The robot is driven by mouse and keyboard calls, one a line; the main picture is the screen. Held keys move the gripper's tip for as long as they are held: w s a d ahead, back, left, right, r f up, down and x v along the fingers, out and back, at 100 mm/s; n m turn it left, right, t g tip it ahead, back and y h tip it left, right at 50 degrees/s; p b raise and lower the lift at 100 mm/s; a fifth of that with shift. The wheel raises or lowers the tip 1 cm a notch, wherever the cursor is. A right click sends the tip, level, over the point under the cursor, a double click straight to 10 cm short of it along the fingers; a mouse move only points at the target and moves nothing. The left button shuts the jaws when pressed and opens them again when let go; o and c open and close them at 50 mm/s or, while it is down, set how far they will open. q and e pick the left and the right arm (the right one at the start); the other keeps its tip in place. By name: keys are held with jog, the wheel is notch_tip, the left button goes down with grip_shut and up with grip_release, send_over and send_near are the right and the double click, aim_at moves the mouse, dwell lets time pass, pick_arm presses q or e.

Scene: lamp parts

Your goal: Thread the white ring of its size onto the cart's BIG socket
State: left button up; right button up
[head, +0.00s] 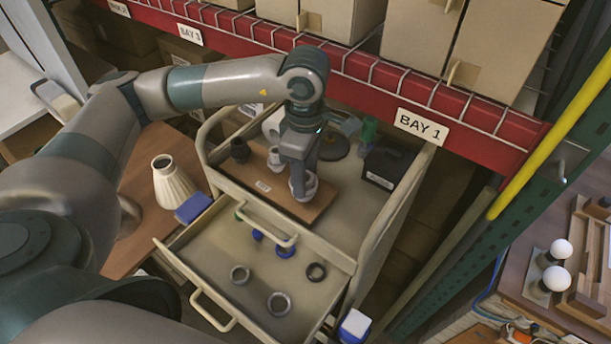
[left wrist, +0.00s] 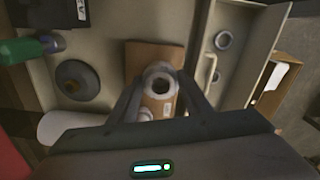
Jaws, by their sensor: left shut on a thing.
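My left gripper (head: 298,186) points down over the right end of a wooden board (head: 262,186) on the cart's top. It is shut on a white ring (head: 310,188), which also shows between the fingertips in the left wrist view (left wrist: 160,72). The ring has a dark opening. I cannot tell whether it is around a socket or above the board. A dark socket (head: 240,150) stands upright at the board's left end. A smaller pale part (head: 274,158) shows beside the gripper. My right gripper is not in view.
The open cart drawer (head: 205,262) holds grey rings (head: 279,303), a black ring (head: 316,271) and blue parts (head: 286,251). A black box (head: 388,166), a green bottle (head: 369,130) and a dark round base (head: 333,147) stand behind. A red shelf beam (head: 350,70) runs above.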

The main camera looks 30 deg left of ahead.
pick_arm(q)
jog(key=shift+s+f+m+b, duration=0.2)
jog(key=shift+m+b, duration=0.95)
jog(key=shift+b, duration=0.4)
jog(key=shift+s+f+m+b, duration=0.1)
jog(key=shift+f+m+b, duration=0.1)
jog(key=shift+m+b, duration=1.15)
jog(key=shift+b, duration=0.65)
jog(key=shift+r+m, duration=0.1)
jog(key=shift+m, duration=0.3)
jog(key=shift+w, duration=0.1)
